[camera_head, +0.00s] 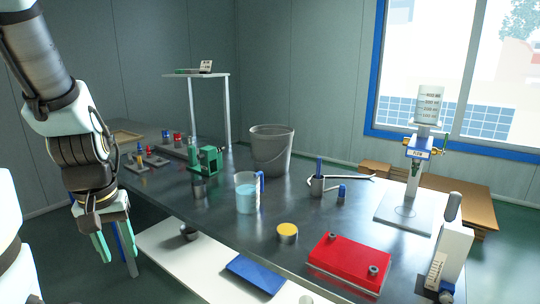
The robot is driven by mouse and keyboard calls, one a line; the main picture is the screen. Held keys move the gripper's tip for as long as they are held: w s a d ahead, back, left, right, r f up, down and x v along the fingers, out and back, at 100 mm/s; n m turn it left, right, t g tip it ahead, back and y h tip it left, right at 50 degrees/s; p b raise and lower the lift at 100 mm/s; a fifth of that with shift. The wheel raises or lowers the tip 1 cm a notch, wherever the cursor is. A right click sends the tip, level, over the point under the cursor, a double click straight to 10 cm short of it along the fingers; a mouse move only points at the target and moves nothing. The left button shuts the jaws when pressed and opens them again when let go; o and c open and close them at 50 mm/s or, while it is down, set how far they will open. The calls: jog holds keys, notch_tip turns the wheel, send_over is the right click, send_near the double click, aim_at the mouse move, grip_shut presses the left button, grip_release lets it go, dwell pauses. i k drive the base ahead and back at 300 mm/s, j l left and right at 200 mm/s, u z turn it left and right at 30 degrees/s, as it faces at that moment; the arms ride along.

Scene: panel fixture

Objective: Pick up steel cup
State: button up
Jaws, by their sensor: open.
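A small grey metal cup (198,188) stands upright on the dark table, left of a clear measuring jug with blue liquid (246,193). I cannot tell for certain which one is the steel cup. My gripper (117,248) hangs at the left, beside the table's front left side, pointing down. Its green-tipped fingers are apart and nothing shows between them. It is well away from both cups.
A grey bucket (272,150) stands at the back of the table. A green device (207,160), a yellow-topped tin (287,233) and a red block (348,262) are also on it. A white lower shelf (205,258) holds a small dark round thing (189,232) and a blue item (255,274).

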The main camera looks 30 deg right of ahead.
aim_at(199, 189)
jog(key=i+j+z, duration=0.15)
jog(key=i, duration=0.25)
jog(key=i+j+z, duration=0.15)
jog(key=i, duration=0.25)
jog(key=i+j+z, duration=0.2)
jog(key=i+j, duration=0.15)
jog(key=i, duration=0.05)
